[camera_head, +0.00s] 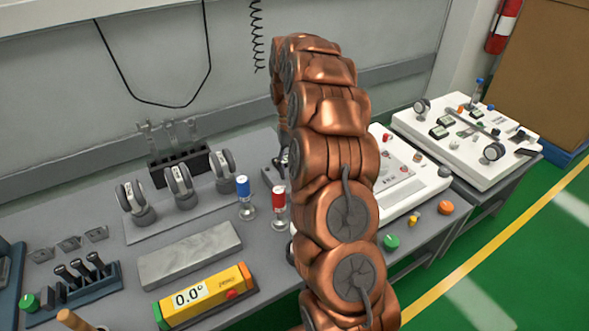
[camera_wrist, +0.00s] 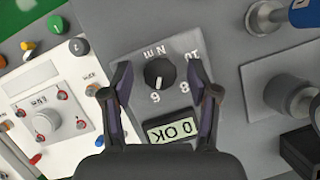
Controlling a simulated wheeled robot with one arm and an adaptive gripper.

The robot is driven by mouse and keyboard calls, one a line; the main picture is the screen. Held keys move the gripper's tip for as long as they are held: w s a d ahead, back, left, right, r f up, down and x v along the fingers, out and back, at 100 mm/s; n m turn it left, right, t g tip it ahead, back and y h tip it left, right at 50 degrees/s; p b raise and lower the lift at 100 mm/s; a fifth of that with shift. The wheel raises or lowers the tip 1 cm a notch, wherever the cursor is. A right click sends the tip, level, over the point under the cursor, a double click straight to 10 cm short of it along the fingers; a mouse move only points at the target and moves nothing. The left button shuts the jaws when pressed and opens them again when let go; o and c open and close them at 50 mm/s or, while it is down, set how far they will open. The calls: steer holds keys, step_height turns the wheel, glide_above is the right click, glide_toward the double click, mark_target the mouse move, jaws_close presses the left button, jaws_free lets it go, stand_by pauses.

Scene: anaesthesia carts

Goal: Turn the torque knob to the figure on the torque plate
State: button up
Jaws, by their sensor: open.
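The torque knob (camera_wrist: 159,74) is a small black round knob on a grey panel (camera_wrist: 135,62) in the wrist view. Around it are white markings, among them "N m", "10" and "6", seen turned. A pale mark shows on the knob's lower side; its exact heading is hard to tell. A small display (camera_wrist: 172,130) below it reads "0 OK" upside down. My gripper (camera_wrist: 159,68) is open, with one finger on each side of the knob and a visible gap to both. In the head view my arm hides the gripper and knob. I cannot make out a torque plate figure.
A white panel with a knob (camera_wrist: 42,121) and coloured buttons lies left in the wrist view. In the head view, red (camera_head: 279,205) and blue (camera_head: 244,195) cylinders stand left of my arm, near a yellow 0.0° gauge (camera_head: 205,297). Another white console (camera_head: 465,140) stands right.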

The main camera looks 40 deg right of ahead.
steer(key=v, duration=0.7)
steer(key=shift+r, duration=0.2)
stand_by(0.7)
steer(key=s+a+r+n+t+h+p, duration=0.1)
steer(key=s+a+r+n+p, duration=0.1)
steer(key=s+a+r, duration=0.5)
steer(key=s+a+r+n+p, duration=0.2)
steer(key=s+a+r, duration=0.3)
steer(key=a, duration=0.4)
steer(key=s+a+f+p, duration=0.1)
steer(key=s+a+p, duration=0.1)
steer(key=s, duration=0.8)
steer(key=s+a+f+t+p, duration=0.1)
steer(key=s+a, duration=0.3)
steer(key=s, duration=0.7)
steer(key=shift+s+f+n+h+p, duration=0.3)
steer(key=shift+f+n+h+p, duration=0.15)
steer(key=shift+p, duration=0.15)
